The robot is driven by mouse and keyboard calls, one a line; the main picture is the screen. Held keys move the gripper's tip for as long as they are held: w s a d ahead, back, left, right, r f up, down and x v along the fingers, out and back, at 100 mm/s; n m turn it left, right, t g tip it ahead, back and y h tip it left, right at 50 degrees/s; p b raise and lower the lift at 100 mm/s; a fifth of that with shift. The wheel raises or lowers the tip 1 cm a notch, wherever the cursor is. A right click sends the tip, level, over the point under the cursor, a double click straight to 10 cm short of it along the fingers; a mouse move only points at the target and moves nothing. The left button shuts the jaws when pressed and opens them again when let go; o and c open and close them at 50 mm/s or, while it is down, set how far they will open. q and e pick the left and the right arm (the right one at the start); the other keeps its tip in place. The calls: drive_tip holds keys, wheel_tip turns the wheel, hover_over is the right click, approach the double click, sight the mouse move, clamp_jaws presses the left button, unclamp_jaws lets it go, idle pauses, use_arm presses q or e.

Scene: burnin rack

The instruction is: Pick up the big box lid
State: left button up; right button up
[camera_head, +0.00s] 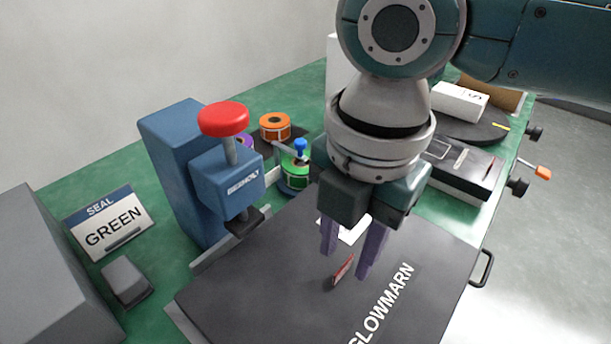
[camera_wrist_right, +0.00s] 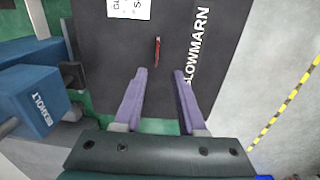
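The big box lid (camera_head: 270,285) is a wide dark flat panel with white GLOWMARN lettering, lying level at the front of the green bench. A small red tab (camera_head: 340,274) stands up near its middle. The lid (camera_wrist_right: 115,60) and the tab (camera_wrist_right: 157,52) also show in the right wrist view, with a white label near the top. My right gripper (camera_head: 347,264) points down over the lid with its purple fingers apart and nothing between them. In the right wrist view the tab is just beyond the fingertips (camera_wrist_right: 160,73), roughly centred between them. My left gripper is not in view.
A blue press (camera_head: 190,170) with a red knob stands left of the lid. A SEAL GREEN sign (camera_head: 108,222) and a grey block (camera_head: 45,270) are farther left. Coloured label rolls (camera_head: 275,126) stand behind. A black box (camera_head: 462,168) lies at the right edge.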

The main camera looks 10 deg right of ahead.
sight(342, 268)
drive_tip(key=f, duration=0.2)
drive_tip(key=w+f+b, duration=0.1)
drive_tip(key=f, duration=0.1)
drive_tip(key=shift+d, duration=0.2)
drive_tip(key=shift+f, duration=0.45)
drive_tip(key=shift+w, duration=0.1)
clamp_jaws()
idle(0.7)
